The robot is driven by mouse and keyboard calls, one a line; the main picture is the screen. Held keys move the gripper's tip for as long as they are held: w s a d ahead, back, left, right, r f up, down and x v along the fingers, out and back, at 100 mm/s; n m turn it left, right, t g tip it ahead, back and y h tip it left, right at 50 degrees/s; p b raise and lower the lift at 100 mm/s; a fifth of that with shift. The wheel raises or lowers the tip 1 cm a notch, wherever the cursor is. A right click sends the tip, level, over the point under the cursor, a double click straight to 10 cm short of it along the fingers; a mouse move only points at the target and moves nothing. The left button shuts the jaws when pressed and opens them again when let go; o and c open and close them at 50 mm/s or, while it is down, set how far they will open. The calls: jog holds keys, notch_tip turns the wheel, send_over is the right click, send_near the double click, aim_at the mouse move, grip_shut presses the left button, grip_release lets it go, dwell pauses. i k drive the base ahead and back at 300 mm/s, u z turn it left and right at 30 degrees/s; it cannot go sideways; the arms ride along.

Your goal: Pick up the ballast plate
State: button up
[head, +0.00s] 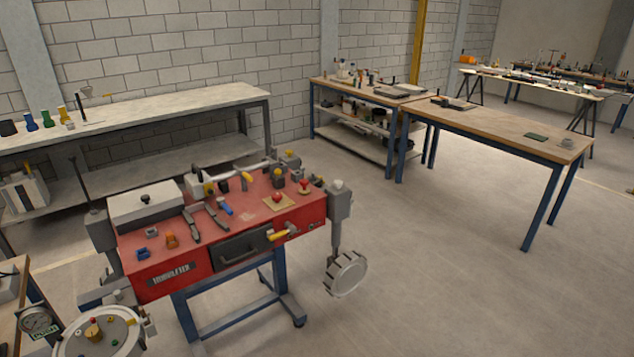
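I cannot pick out the ballast plate for certain in the head view. My gripper is not in view.
The wooden table (490,126) has blue legs. A shelved bench (330,88) stands behind it, and a long grey bench (200,104) runs along the block wall. A toothed wheel (345,274) hangs at the red machine's right. The floor (450,290) at the front right is clear.

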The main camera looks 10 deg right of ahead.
aim_at(318, 180)
jog(key=u, duration=0.05)
jog(key=i, duration=0.95)
jog(key=z, duration=0.2)
jog(key=k, duration=0.2)
jog(key=u, duration=3.05)
